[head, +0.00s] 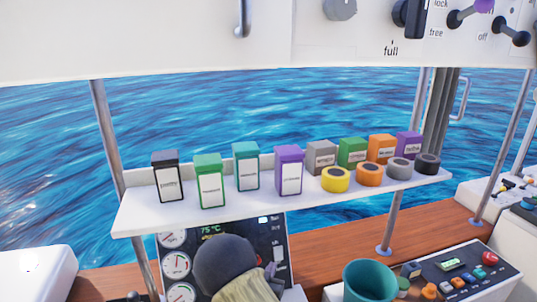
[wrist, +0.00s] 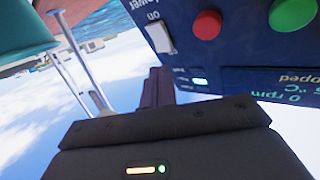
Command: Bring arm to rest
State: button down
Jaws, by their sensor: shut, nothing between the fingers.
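My gripper (wrist: 157,78) shows in the wrist view with its dark fingers together and nothing between them. It is beside a dark panel (wrist: 225,62) that carries a red button (wrist: 206,24), a green button (wrist: 292,12) and a pale rocker switch (wrist: 160,37). Whether the fingers touch the panel I cannot tell. In the head view my arm's dark rounded link rises at the bottom centre, in front of a gauge panel (head: 270,237).
A white shelf (head: 135,219) holds several coloured boxes and tape rolls above my arm. A teal cup (head: 370,282) and a button box (head: 458,275) stand at the lower right. A white overhead panel (head: 150,40) spans the top. Open space with water lies behind the shelf.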

jog(key=s+d+r+n+g+y, duration=0.1)
jog(key=s+d+r+g, duration=0.2)
jog(key=s, duration=0.5)
jog(key=s+d+r+n+g+y, duration=0.1)
jog(key=s+d+r+g+y, duration=0.1)
jog(key=s+d+g, duration=0.3)
jog(key=s+d+r+n+g+y, duration=0.1)
jog(key=s+d+r+g, duration=0.4)
jog(key=s, duration=0.8)
jog(key=shift+s+d+n+y, duration=0.3)
jog(key=shift+d+y, duration=0.1)
jog(key=shift+d, duration=0.5)
dwell(0.3)
